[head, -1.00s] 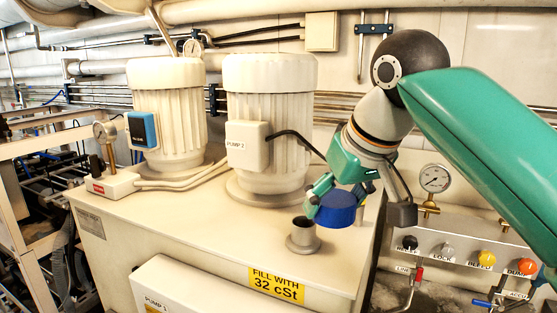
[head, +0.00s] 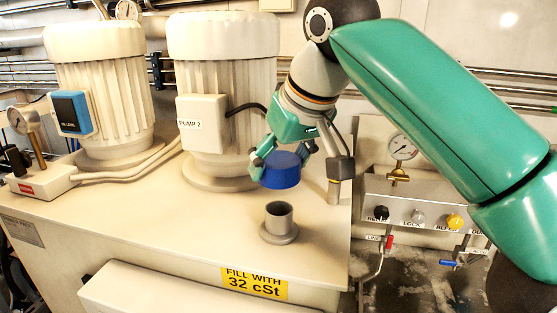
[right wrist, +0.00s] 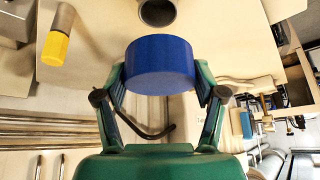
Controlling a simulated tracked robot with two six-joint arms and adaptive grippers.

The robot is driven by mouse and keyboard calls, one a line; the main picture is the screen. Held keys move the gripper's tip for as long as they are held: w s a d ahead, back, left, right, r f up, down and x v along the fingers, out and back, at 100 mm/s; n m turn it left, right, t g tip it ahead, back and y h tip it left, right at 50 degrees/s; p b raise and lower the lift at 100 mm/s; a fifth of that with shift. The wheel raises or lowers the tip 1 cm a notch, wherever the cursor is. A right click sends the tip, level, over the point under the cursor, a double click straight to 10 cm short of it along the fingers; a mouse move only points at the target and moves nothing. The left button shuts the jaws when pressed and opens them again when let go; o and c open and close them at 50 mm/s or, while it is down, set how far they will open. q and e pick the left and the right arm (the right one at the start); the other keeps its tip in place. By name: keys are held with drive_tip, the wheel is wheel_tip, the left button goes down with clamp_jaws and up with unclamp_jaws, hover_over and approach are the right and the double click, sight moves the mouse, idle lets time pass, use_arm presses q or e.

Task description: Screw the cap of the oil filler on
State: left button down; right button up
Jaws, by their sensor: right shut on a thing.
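The blue cap (head: 281,171) is in my right gripper (head: 283,157), which is shut on it. In the head view the cap hangs above and slightly behind the oil filler neck (head: 279,220), apart from it. The filler is a short grey open pipe with a flange on the tank top. In the right wrist view the cap (right wrist: 160,66) sits between both fingers of the gripper (right wrist: 160,85). The filler's dark opening (right wrist: 158,10) shows past the cap at the top edge. My left gripper is not in view.
The cream tank top (head: 150,225) carries two pump motors, with PUMP 2 (head: 222,85) close behind the cap. A yellow-ended post (right wrist: 56,45) stands near the filler. A panel of knobs (head: 415,210) and a gauge (head: 402,147) are at the right. The tank top's front is clear.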

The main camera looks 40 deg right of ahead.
drive_tip(key=shift+f+b, duration=2.15)
drive_tip(key=shift+f, duration=0.75)
drive_tip(key=shift+p, duration=0.35)
drive_tip(key=shift+f+b, duration=0.35)
drive_tip(key=shift+f, duration=0.15)
drive_tip(key=o, duration=0.5)
drive_tip(key=c, duration=0.9)
